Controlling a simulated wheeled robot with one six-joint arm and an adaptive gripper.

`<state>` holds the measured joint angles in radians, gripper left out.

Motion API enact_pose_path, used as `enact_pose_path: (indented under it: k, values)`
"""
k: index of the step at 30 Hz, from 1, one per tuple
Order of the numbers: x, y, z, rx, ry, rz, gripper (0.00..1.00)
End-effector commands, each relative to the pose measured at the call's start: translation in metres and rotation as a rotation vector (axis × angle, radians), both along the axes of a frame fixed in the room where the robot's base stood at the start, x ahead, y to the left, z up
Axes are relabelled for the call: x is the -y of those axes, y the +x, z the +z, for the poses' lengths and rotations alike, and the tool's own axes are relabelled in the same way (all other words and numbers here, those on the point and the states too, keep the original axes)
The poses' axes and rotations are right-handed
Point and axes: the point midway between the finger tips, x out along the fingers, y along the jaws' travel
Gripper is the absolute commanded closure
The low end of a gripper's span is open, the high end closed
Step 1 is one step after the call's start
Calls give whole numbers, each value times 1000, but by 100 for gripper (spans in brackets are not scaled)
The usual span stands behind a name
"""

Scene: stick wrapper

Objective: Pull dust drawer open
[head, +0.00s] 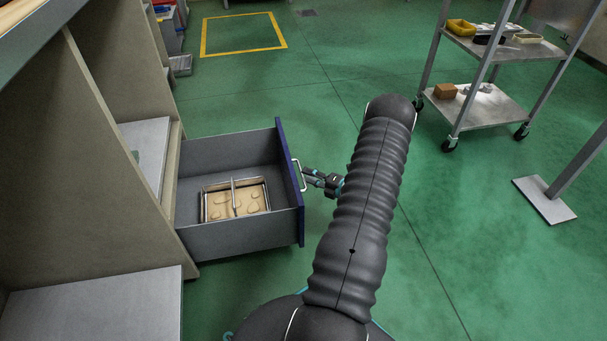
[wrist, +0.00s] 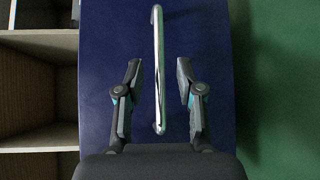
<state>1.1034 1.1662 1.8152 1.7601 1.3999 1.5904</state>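The dust drawer (head: 240,237) stands pulled out from the cabinet in the head view. It has grey walls and a blue front (wrist: 101,50), which fills the middle of the wrist view. A metal bar handle (wrist: 158,60) is fixed on the front and also shows in the head view (head: 299,175). My gripper (wrist: 158,82) is at the handle, with one finger on each side of the bar. Gaps show between the bar and both fingers, so it is open and not holding the handle. Inside the drawer lies a metal tray (head: 264,187) with tan contents.
The beige cabinet (head: 85,150) stands on the left, with open shelves. A metal cart (head: 490,108) with small items on it is at the upper right. A post with a flat base plate (head: 545,200) stands at the right. Green floor around the drawer front is clear.

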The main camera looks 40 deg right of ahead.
Motion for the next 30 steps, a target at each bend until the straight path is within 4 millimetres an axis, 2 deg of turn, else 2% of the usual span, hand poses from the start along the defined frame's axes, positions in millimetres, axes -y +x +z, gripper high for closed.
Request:
enact_pose_path:
  k: [6, 12, 18, 30]
  values:
    - [12, -43, 6, -1, 0, -4, 63]
    - [19, -70, 10, 0, 1, -2, 63]
    - [20, -81, 11, 0, 1, 1, 63]
    - [20, -81, 11, 0, 1, 1, 63]
